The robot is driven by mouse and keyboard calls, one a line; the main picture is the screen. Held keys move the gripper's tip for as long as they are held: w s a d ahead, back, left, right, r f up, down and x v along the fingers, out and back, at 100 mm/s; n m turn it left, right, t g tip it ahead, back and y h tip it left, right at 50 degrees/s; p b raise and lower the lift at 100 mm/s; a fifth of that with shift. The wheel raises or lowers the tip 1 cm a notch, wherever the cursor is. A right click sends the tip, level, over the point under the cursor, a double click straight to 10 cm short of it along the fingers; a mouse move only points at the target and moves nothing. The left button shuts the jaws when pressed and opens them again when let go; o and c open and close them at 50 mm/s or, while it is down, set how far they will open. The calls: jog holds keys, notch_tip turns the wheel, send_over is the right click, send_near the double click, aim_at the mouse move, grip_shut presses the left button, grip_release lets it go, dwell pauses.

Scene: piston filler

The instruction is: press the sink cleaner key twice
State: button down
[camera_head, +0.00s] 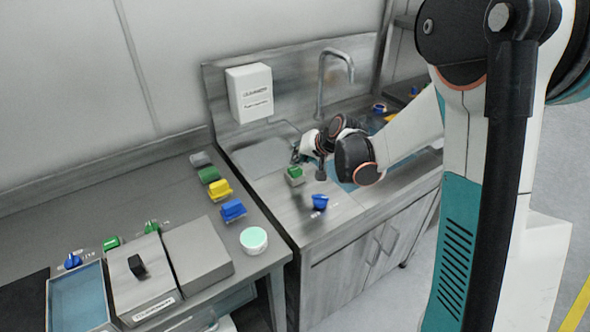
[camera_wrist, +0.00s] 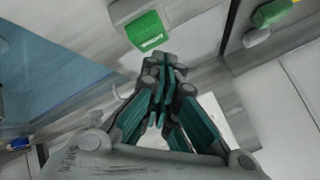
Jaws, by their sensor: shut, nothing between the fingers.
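A green key (camera_head: 294,173) on a grey block sits on the metal sink counter, left of the basin; I take it as the sink cleaner key, though its label is too small to read. It also shows in the wrist view as a green key (camera_wrist: 149,31) just beyond my fingertips. My gripper (camera_head: 296,154) is close to the key, appearing just above it in the head view. In the wrist view my gripper (camera_wrist: 163,60) has its fingertips together, with nothing between them. A gap seems to separate the tips from the key, but contact is hard to judge.
A blue knob (camera_head: 320,202) stands on the sink counter nearby. A faucet (camera_head: 322,85) rises behind, and a white dispenser (camera_head: 249,93) hangs on the back panel. The left counter carries a yellow key (camera_head: 219,190), a blue key (camera_head: 233,210) and a round pale-green button (camera_head: 254,239).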

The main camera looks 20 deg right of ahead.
aim_at(297, 168)
dwell(0.6)
jog(key=shift+f+b, duration=0.4)
jog(key=shift+f, duration=0.05)
jog(key=shift+f+b, duration=0.6)
jog(key=shift+f, duration=0.2)
dwell(0.9)
jog(key=shift+r, duration=0.1)
jog(key=shift+r+p, duration=0.85)
jog(key=shift+r, duration=0.35)
jog(key=shift+r+p, duration=1.8)
jog(key=shift+r, duration=0.75)
jog(key=shift+f, duration=0.1)
